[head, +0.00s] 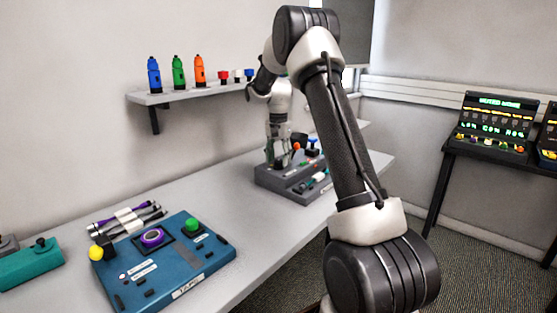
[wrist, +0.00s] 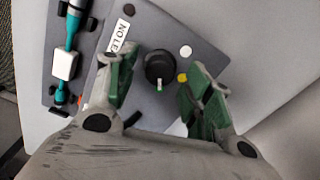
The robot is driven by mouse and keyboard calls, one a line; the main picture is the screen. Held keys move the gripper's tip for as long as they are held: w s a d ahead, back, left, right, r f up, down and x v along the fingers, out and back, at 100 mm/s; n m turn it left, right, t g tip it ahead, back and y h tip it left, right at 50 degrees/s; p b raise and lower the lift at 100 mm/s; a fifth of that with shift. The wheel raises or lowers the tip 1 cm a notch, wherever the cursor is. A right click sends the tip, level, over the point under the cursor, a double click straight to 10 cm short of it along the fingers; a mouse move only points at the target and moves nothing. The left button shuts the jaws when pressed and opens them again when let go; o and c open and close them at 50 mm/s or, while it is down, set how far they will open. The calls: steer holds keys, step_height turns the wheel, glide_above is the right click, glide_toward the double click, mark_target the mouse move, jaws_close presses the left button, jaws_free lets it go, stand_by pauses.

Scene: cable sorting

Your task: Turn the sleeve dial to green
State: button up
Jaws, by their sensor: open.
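The sleeve dial, a round black knob (wrist: 160,64) with a pale pointer mark, sits on a grey panel (wrist: 207,60) in the wrist view. Its mark points toward the bottom of the picture. A white dot (wrist: 186,51) and a yellow dot (wrist: 182,77) lie to its right. I see no green dot; part of the panel is hidden behind my fingers. My gripper (wrist: 163,88) is open, with its green-padded fingers on either side of the knob and apart from it. In the head view my gripper (head: 279,155) is over the grey fixture (head: 268,182).
A teal rod with a white block (wrist: 65,65) lies left of the dial, near a "NO LEA" label (wrist: 120,35). The blue box (head: 205,262) with a purple ring and green button stands nearer on the bench (head: 240,215). A shelf (head: 180,96) with colored bottles hangs behind.

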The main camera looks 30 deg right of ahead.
mark_target(278, 161)
step_height(278, 161, up, 11)
steer(key=shift+r, duration=0.15)
stand_by(0.6)
steer(key=s+f+n, duration=0.4)
steer(key=s+a+r+n+t, duration=0.1)
steer(key=s+a+r+n, duration=0.1)
steer(key=s, duration=1)
steer(key=s+a+r+n+t, duration=0.2)
steer(key=s+a+r, duration=0.1)
steer(key=s, duration=0.9)
steer(key=s+a+r+n+t, duration=0.1)
steer(key=s+a, duration=0.4)
steer(key=s, duration=0.7)
steer(key=shift+s+r+n, duration=0.3)
steer(key=shift+r+n, duration=0.5)
steer(key=shift+n, duration=0.3)
